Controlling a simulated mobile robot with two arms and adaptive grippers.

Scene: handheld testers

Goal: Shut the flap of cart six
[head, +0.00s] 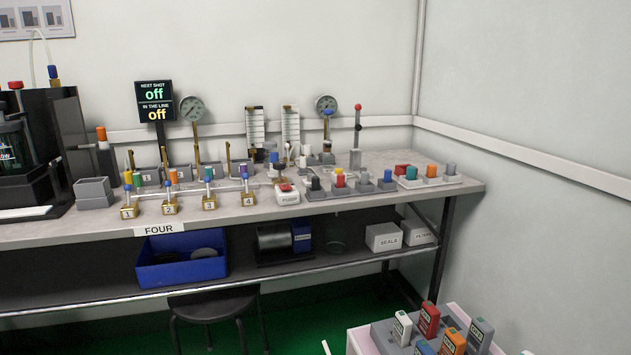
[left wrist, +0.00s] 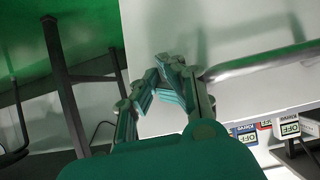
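A pale cart or tray (head: 358,341) with handheld testers shows at the lower right of the head view, cut off by the frame. No number six can be read, and I cannot clearly pick out its flap. In the left wrist view a large white panel (left wrist: 225,25) with a grey metal bar (left wrist: 260,63) lies beyond my left gripper (left wrist: 165,68). The gripper's fingers come together at the tips and hold nothing visible. I cannot tell whether they touch the panel. My right gripper is in neither view.
Testers marked OFF (left wrist: 290,126) show at the wrist view's right edge. A long bench (head: 350,215) with valves and gauges runs along the wall. A dark stool (head: 212,303) stands before it. Dark metal legs (left wrist: 62,85) stand left in the wrist view.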

